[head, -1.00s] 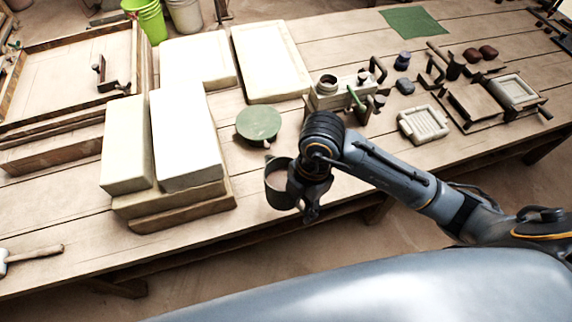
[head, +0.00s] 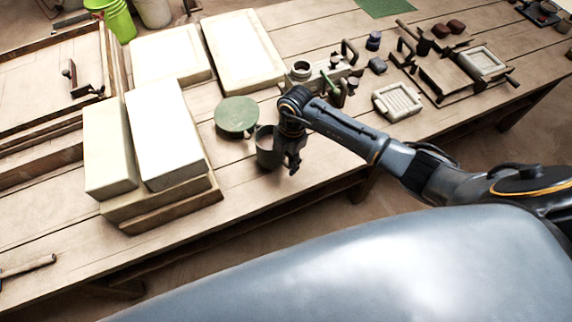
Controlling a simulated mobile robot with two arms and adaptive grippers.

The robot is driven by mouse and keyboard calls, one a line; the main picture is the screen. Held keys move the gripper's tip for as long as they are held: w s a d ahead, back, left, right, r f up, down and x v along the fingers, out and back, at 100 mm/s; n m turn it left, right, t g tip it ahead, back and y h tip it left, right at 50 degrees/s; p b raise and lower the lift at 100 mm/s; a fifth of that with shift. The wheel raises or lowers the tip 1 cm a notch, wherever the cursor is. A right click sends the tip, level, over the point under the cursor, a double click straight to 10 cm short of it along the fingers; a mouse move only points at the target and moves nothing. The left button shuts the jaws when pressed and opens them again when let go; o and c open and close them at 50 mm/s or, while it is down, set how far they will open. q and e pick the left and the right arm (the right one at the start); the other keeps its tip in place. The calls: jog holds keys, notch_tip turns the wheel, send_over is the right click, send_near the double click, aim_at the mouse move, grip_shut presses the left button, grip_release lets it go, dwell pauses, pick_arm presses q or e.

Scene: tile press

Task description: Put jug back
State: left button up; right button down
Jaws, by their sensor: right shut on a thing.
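The jug (head: 267,148) is a dark grey, round vessel near the front edge of the table, left of my right gripper. My right gripper (head: 290,160) is shut on the jug at its right side and hides part of it. The jug is upright; I cannot tell whether its base touches the table. A round green disc (head: 236,115) lies just behind and left of the jug. My left gripper is not in view.
Large white blocks (head: 168,130) stand on boards to the left. A press-like device (head: 325,75) with handles stands behind the gripper. Bare table (head: 240,185) shows in front of the disc.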

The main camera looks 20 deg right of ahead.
jog(key=shift+f, duration=1.25)
jog(key=c, duration=0.7)
grip_release()
jog(key=shift+s+f, duration=0.15)
jog(key=r, duration=0.4)
jog(key=d+r, duration=0.1)
jog(key=r, duration=0.3)
jog(key=r+b, duration=0.1)
jog(key=r, duration=0.3)
jog(key=shift+w+d, duration=0.3)
jog(key=shift+w, duration=0.1)
